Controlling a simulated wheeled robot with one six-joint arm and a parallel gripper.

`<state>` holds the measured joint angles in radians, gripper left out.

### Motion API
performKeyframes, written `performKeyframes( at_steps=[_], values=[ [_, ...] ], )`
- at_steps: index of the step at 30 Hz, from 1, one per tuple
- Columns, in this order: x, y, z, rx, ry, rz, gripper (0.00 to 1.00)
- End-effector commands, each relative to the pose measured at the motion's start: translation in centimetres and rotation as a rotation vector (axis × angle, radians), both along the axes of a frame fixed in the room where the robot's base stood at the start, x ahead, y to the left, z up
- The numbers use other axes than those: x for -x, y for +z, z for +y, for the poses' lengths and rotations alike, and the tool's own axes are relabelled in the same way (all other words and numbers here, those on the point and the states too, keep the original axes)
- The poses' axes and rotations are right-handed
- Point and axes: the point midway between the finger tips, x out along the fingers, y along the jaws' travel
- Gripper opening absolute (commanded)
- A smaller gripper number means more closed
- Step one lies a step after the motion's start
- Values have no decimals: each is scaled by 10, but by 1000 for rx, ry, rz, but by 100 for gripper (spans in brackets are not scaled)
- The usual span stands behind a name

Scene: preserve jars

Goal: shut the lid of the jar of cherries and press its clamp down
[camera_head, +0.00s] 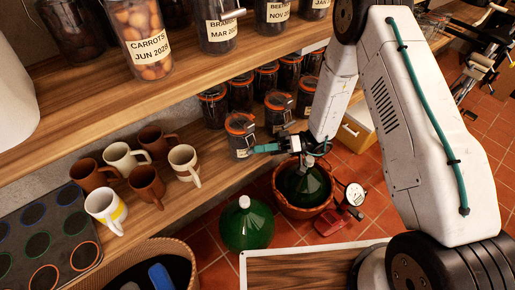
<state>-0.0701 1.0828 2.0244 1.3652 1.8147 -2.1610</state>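Several clamp-lid jars with orange seals stand on the lower shelf in the head view. The front jar (239,131) has a pale label too small to read, and its lid looks down on the rim. Another jar (277,108) stands behind it to the right. I cannot tell which one holds cherries, nor how each clamp sits. My gripper (262,149) is low at the right side of the front jar, close to its body. Whether it touches the jar is unclear. Its fingers are small and partly dark, so their opening is not clear.
Several mugs (147,186) and a muffin tin (40,240) occupy the lower shelf's left. A green demijohn (247,228), another in a basket (302,186), and a red gauge device (338,218) stand on the tiled floor.

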Motion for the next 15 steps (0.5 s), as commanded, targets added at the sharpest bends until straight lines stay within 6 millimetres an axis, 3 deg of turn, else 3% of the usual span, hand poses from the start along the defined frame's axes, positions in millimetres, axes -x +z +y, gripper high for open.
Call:
performKeyframes(
  at_steps=[9, 15],
  values=[
    [-16, -12, -48, 0, -4, -1, 21],
    [-18, -14, -56, 0, 0, 0, 21]
  ],
)
